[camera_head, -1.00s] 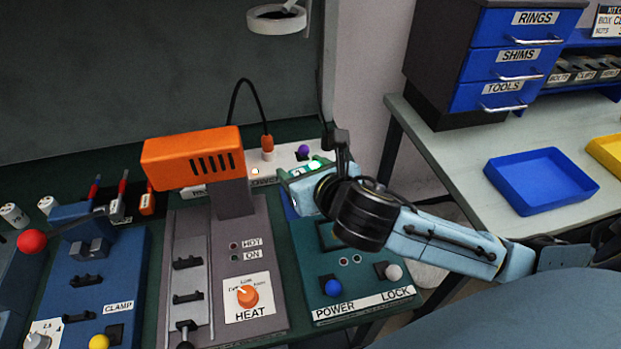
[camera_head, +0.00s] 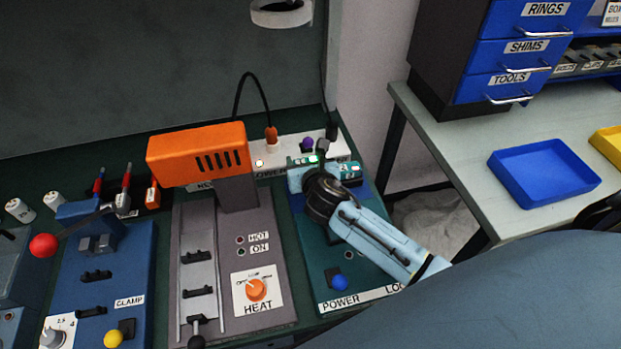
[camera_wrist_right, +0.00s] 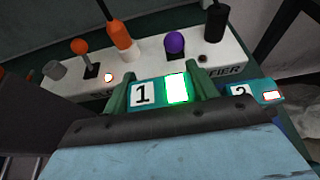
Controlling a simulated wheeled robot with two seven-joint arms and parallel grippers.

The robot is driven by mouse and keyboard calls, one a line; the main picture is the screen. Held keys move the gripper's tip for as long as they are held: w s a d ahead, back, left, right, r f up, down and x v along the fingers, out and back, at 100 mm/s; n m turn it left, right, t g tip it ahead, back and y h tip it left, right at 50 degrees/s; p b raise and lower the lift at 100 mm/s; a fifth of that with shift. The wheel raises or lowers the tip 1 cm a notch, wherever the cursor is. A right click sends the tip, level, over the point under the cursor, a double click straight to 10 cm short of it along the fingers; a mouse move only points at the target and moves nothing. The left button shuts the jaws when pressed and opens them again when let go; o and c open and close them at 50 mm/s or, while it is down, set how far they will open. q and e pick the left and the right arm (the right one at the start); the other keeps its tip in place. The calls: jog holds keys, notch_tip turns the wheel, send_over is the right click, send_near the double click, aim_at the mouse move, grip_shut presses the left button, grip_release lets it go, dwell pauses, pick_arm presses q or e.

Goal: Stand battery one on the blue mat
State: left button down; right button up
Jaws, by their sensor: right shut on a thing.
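Battery one (camera_wrist_right: 143,95), a teal block with a white "1" label and a lit green window, is between the green fingers of my right gripper (camera_wrist_right: 165,88) in the right wrist view. The gripper is shut on it. In the head view my right gripper (camera_head: 305,166) is at the back of the teal power panel, in front of the white strip. Only the battery's top shows, so I cannot tell whether its base touches anything. A blue patch (camera_head: 362,192), perhaps the blue mat, shows beside the gripper, partly hidden by my arm. My left gripper is out of view.
Battery two (camera_wrist_right: 243,93), with a red light, stands close to the right of battery one. Behind is the white strip (camera_wrist_right: 195,65) with knobs, plugs and a cable. The orange heater (camera_head: 198,153) is left of my gripper. A blue tray (camera_head: 545,172) lies on the right table.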

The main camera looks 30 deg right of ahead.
jog(key=shift+f, duration=0.8)
notch_tip(320, 180, down, 3)
jog(key=shift+f+b, duration=0.2)
jog(key=shift+b, duration=0.7)
jog(key=shift+r, duration=0.1)
jog(key=o, duration=0.7)
jog(key=shift+f, duration=0.25)
jog(key=o, duration=0.5)
